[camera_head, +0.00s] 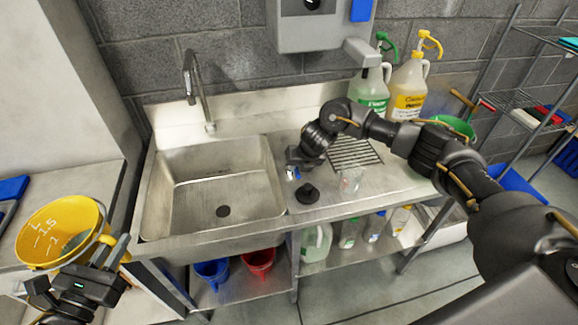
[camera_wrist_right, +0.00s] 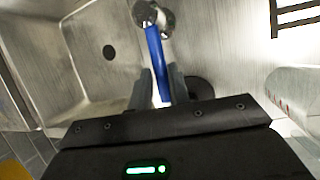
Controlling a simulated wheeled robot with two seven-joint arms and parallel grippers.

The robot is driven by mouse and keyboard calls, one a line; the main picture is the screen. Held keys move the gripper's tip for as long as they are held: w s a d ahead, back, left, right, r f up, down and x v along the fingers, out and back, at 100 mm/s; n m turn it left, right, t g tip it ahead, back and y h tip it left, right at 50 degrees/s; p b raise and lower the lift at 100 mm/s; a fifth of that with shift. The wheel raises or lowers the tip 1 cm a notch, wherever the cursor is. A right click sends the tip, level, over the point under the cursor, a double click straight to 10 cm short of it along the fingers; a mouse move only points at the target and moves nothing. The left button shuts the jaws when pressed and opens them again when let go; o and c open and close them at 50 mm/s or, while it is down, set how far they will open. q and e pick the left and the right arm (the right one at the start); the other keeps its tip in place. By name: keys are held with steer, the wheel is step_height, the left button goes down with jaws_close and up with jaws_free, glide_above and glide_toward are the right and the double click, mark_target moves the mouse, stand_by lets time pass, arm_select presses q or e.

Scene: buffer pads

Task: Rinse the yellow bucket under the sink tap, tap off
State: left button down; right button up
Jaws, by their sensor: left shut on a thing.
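The yellow bucket (camera_head: 62,230) is held tilted at the far left, left of the sink, its open mouth towards my head camera. My left gripper (camera_head: 112,250) is shut on its right side. The steel sink basin (camera_head: 225,190) looks empty. The tap (camera_head: 192,75) curves up behind it; I see no water running from its spout. My right gripper (camera_head: 293,172) is at the basin's right edge. In the right wrist view, a blue lever (camera_wrist_right: 155,50) on a chrome knob (camera_wrist_right: 152,14) lies between my right gripper's spread fingers (camera_wrist_right: 160,88). I cannot tell whether they touch it.
A black round piece (camera_head: 307,194) and a clear beaker (camera_head: 351,180) stand on the counter right of the basin. Two large pump jugs (camera_head: 408,88) stand behind. Blue (camera_head: 212,272) and red (camera_head: 259,262) containers sit on the shelf below. Room above the basin is clear.

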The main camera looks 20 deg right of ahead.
arm_select(q)
steer(key=shift+a, duration=0.1)
arm_select(e)
steer(key=o, duration=0.3)
steer(key=shift+a, duration=0.1)
arm_select(q)
steer(key=shift+r, duration=0.1)
arm_select(e)
steer(key=shift+o, duration=0.2)
arm_select(q)
steer(key=shift+f+b, duration=0.4)
arm_select(e)
steer(key=v, duration=1.2)
steer(key=shift+a, duration=0.1)
